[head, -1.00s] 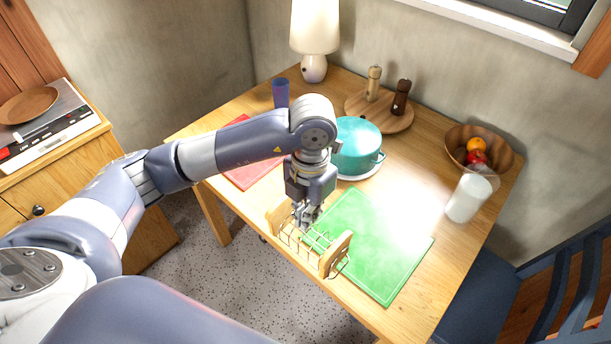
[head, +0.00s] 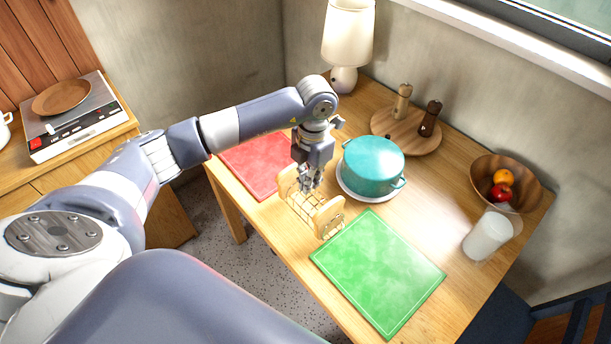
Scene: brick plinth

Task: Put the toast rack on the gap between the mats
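The toast rack (head: 329,217), with wooden end plates and thin wire bars, is at the gap between the red mat (head: 253,160) and the green mat (head: 378,272). My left gripper (head: 309,186) reaches down from above and is shut on the rack's top; its fingertips are partly hidden among the wires. I cannot tell whether the rack touches the table or hangs just above it. The red mat is partly hidden by my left arm. My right gripper is not in view.
A teal pot (head: 373,165) on a white plate stands close behind the rack. Farther back are a lamp (head: 347,40) and a round board (head: 405,132) with two mills. A fruit bowl (head: 506,182) and white cup (head: 487,236) stand at the right.

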